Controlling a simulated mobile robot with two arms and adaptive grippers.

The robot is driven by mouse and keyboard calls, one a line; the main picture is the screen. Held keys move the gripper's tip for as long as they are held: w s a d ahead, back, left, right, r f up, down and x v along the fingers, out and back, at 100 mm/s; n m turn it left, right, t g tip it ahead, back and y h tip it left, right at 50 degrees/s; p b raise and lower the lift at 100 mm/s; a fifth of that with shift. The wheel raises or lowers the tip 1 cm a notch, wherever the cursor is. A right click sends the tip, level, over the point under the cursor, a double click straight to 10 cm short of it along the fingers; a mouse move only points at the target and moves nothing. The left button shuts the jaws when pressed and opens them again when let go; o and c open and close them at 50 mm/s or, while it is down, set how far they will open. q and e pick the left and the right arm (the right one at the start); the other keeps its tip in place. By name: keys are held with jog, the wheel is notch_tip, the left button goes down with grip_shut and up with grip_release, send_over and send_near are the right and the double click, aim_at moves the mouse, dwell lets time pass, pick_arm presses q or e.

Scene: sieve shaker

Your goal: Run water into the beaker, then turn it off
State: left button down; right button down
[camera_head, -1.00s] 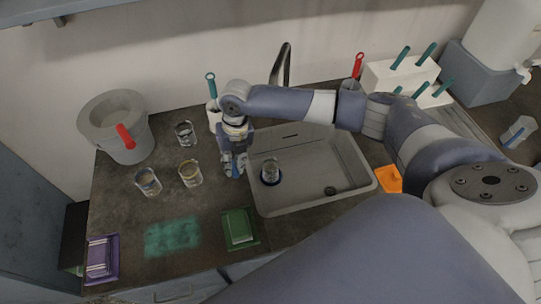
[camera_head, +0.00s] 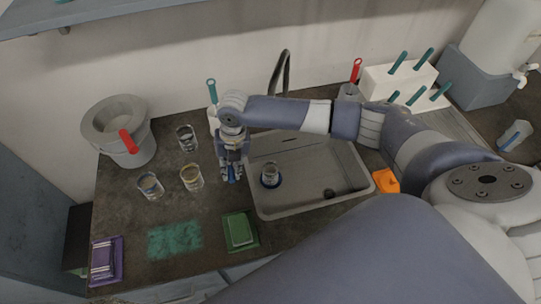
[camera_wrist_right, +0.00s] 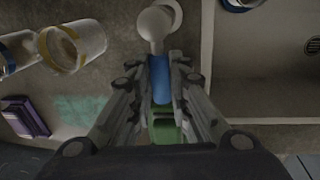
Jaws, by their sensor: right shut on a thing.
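A glass beaker (camera_head: 270,174) with a blue ring at its base stands upright in the left part of the grey sink (camera_head: 310,200). The dark gooseneck tap (camera_head: 284,68) rises behind the sink. My right gripper (camera_head: 230,176) is at the sink's left edge, pointing down. In the right wrist view its fingers (camera_wrist_right: 168,105) are shut on the blue lever (camera_wrist_right: 160,80), which joins a pale round knob (camera_wrist_right: 155,22) on a round base. I cannot make out a water stream or the level in the beaker. My left gripper is not in view.
Several glass beakers (camera_head: 191,177) stand on the counter left of the gripper, with a grey pot (camera_head: 120,150) behind them. My right arm spans above the sink's back.

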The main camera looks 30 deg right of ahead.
jog(key=n, duration=0.1)
jog(key=d+n, duration=0.1)
jog(key=n, duration=0.1)
jog(key=shift+d+g, duration=0.2)
jog(key=shift+g, duration=0.1)
jog(key=shift+a+r+m+p, duration=0.1)
jog(key=shift+a+m+p, duration=0.3)
jog(key=shift+m+p, duration=0.3)
jog(key=shift+a+r+m+p, duration=0.1)
jog(key=shift+a+m+p, duration=0.25)
jog(key=shift+m+p, duration=0.35)
jog(key=shift+w+f, duration=0.1)
jog(key=shift+f, duration=0.05)
jog(key=c, duration=1.4)
grip_release()
